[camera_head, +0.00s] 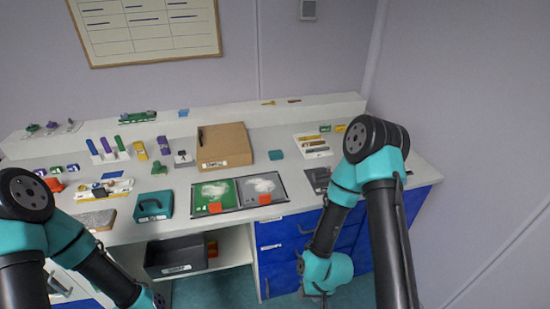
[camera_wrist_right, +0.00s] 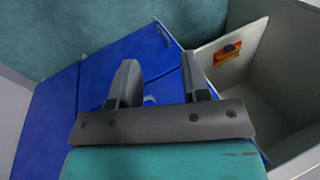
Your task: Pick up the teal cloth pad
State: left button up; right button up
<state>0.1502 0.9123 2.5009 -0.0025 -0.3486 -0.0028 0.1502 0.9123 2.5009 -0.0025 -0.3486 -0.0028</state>
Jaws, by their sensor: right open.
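The teal cloth pad (camera_head: 276,155) appears as a small flat teal piece on the counter, right of the cardboard box and behind the green and black mat. Nothing touches it. My right gripper is in the right wrist view (camera_wrist_right: 160,82), its two grey fingers apart with nothing between them. It hangs low in front of the blue drawers, well below the counter and away from the pad. The pad does not show in the wrist view. My left arm comes in at the lower left, and its gripper fingers are out of the picture.
A cardboard box (camera_head: 224,146) stands left of the pad. In front lies a mat (camera_head: 237,208) with white heaps and orange pieces. A white tray (camera_head: 313,146) is to the right. A teal case (camera_head: 153,206) and a dark bin (camera_head: 176,257) are further left.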

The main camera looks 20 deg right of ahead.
jog(key=shift+o, duration=0.3)
jog(key=o, duration=0.7)
